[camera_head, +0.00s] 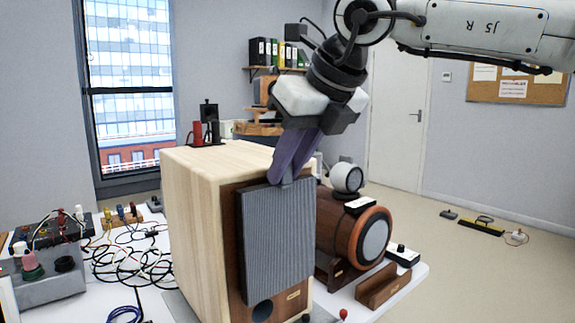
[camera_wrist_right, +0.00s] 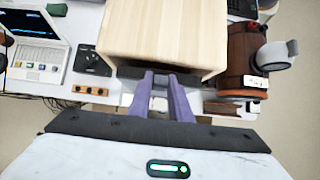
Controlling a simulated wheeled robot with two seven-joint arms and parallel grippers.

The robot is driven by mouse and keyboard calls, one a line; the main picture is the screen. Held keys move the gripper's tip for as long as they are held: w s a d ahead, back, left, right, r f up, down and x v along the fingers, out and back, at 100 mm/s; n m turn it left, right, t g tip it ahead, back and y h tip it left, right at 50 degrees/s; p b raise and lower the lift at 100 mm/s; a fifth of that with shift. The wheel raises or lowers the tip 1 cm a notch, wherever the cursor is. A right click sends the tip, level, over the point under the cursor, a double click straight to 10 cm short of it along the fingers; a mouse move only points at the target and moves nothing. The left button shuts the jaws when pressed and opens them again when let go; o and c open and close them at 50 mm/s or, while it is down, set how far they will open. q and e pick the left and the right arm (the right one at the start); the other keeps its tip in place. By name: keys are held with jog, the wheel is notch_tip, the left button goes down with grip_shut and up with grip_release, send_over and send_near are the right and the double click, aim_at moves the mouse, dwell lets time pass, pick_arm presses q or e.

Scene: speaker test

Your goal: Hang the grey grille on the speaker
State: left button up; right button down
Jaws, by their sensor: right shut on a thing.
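The speaker (camera_head: 195,220) is a large pale wood box with a dark brown front, standing on the white table. The grey grille (camera_head: 278,240) is a ribbed upright panel in front of that brown face, covering most of it. My right gripper (camera_head: 281,180), with purple fingers, comes down from above and is shut on the grille's top edge. The right wrist view shows the fingertips (camera_wrist_right: 164,76) at the speaker's front edge, with the pale top (camera_wrist_right: 165,40) beyond them. I cannot tell whether the grille touches the speaker. My left gripper is not in view.
Tangled cables (camera_head: 130,258) and a box with plugs (camera_head: 45,275) lie on the left.

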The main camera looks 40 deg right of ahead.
jog(key=shift+w, duration=0.55)
dwell(1.0)
jog(key=shift+s+f+b, duration=0.1)
jog(key=shift+f+b, duration=0.4)
jog(key=shift+f, duration=0.15)
dwell(1.5)
jog(key=c, duration=1.5)
grip_release()
jog(key=shift+c, duration=0.2)
jog(key=p+v, duration=0.1)
jog(key=v, duration=0.9)
